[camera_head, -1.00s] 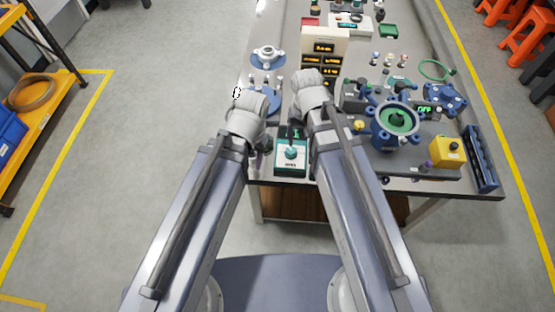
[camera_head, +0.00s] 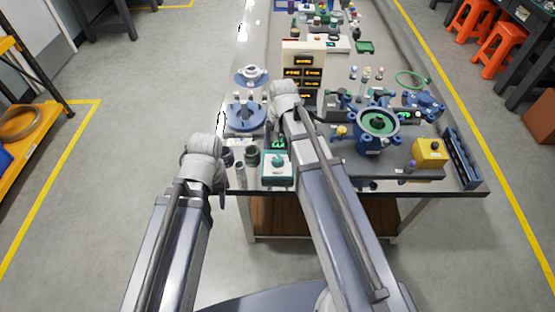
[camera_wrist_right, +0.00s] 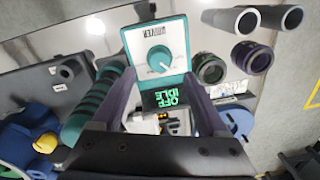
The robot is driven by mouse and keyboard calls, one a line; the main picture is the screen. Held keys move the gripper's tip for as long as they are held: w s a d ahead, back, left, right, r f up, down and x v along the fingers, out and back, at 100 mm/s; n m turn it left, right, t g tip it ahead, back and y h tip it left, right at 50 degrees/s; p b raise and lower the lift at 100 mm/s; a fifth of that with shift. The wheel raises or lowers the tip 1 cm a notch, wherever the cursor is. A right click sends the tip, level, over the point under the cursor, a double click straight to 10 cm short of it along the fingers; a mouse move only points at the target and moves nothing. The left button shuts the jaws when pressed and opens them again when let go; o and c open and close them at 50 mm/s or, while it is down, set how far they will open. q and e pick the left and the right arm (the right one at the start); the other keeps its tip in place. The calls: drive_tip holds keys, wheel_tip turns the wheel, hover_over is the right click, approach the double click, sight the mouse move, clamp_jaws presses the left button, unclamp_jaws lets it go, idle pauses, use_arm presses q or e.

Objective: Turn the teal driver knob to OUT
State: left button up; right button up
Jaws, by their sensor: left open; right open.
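The driver unit (camera_head: 278,179) is a teal-edged box with a white face near the bench's front edge. Its teal knob (camera_head: 278,161) sits on that face. In the right wrist view the knob (camera_wrist_right: 160,58) appears upside down with its pale pointer mark toward the lower right, and the display (camera_wrist_right: 166,98) reads "OFF IDLE" in green. My right gripper (camera_wrist_right: 160,88) is open, its two fingers spread either side of the display, with the knob beyond and not held. In the head view its fingers are mostly hidden by my arm. My left gripper (camera_head: 207,165) is open left of the bench's front corner, fingertips barely visible.
Small dark cylinders (camera_head: 252,155) stand left of the driver unit. A blue fixture (camera_head: 246,115) is behind them. A panel with amber displays (camera_head: 303,70) stands farther back. A blue handwheel fixture (camera_head: 377,125) and yellow box (camera_head: 430,150) are at right.

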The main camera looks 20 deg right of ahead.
sight(278, 159)
wheel_tip(278, 159, down, 6)
drive_tip(key=b, duration=0.5)
drive_tip(key=shift+a, duration=0.1)
drive_tip(key=shift+r, duration=0.1)
drive_tip(key=shift+w, duration=0.1)
clamp_jaws()
